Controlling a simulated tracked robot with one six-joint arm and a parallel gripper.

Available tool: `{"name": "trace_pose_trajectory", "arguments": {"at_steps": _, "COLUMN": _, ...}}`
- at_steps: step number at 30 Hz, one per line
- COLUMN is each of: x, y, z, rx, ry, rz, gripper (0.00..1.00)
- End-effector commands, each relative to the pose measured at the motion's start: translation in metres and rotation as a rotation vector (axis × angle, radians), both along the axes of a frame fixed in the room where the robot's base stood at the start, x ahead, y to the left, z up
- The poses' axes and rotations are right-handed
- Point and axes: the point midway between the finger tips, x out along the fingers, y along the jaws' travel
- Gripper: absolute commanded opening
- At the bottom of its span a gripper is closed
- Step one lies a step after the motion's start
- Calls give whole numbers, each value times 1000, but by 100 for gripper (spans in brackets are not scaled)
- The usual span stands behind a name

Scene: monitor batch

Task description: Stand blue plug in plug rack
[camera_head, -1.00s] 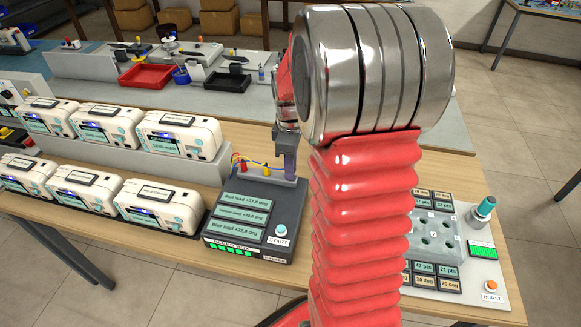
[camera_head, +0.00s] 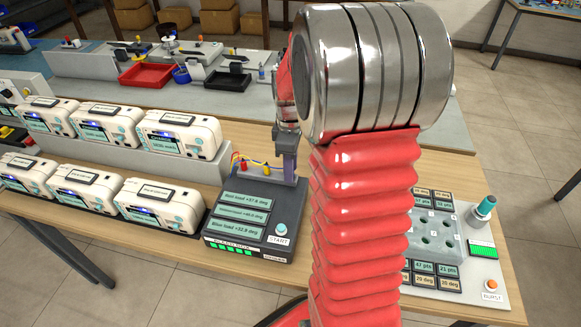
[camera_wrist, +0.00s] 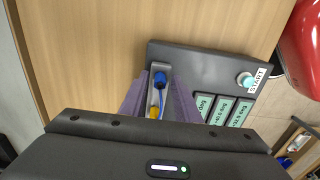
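The blue plug (camera_wrist: 160,78) stands at the end of a raised grey strip, which looks like the plug rack (camera_wrist: 153,102), at the back of the dark box (camera_head: 255,225). My gripper (camera_wrist: 159,88) is over this strip, with its two purple-grey fingers on either side of the blue plug. A gap shows between the fingers and the plug, so they look open. In the head view my gripper (camera_head: 289,168) points down at the box's back right corner and hides the blue plug. A yellow plug (camera_wrist: 154,112) sits closer to the gripper body in the wrist view.
A red plug (camera_head: 243,168) and coloured wires are on the strip. The box front has readouts and a START button (camera_head: 281,230). White monitors (camera_head: 160,205) stand left. A grey block with holes (camera_head: 433,240) is at the right, partly behind my arm.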

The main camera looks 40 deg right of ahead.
Motion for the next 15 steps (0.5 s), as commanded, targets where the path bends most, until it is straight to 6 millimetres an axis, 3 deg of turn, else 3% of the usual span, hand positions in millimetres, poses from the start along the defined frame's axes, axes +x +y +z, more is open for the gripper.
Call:
{"name": "trace_pose_trajectory", "arguments": {"at_steps": 10, "x": 0, "y": 0, "z": 1, "rx": 0, "ry": 0, "rz": 0, "gripper": 34}}
{"name": "trace_pose_trajectory", "arguments": {"at_steps": 15, "x": 1, "y": 0, "z": 11, "rx": -2, "ry": -3, "rz": 0, "gripper": 34}}
